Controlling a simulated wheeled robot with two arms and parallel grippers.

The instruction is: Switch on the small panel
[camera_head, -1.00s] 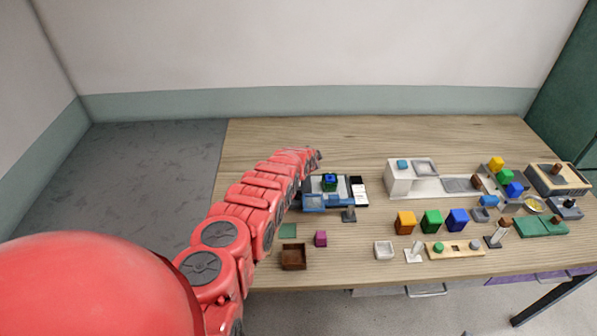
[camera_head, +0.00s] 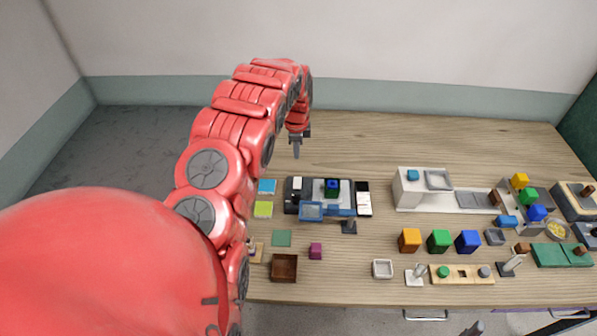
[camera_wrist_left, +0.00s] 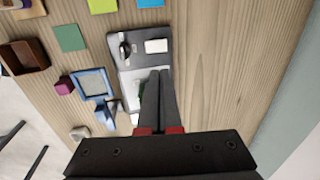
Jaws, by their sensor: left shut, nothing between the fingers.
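A dark grey panel (camera_head: 290,198) lies on the table, with a white block (camera_head: 297,184) at its left end and a green and blue block (camera_head: 332,187) on its middle. It also shows in the left wrist view (camera_wrist_left: 128,23), with a white block (camera_wrist_left: 156,46) and a small dark fitting with a pale tip. I cannot tell which part is its switch, or whether it is on. My left gripper (camera_head: 296,153) is shut and empty, behind and above the panel in the head view. Its fingers (camera_wrist_left: 157,75) hide part of the panel in the wrist view. My right gripper is not seen.
A blue-framed piece (camera_head: 312,212) stands just in front of the panel, with a dark stand (camera_head: 349,227) to its right. Cyan (camera_head: 267,186) and lime (camera_head: 263,209) tiles lie left. A brown box (camera_head: 284,268) is nearer. The table behind the panel is clear.

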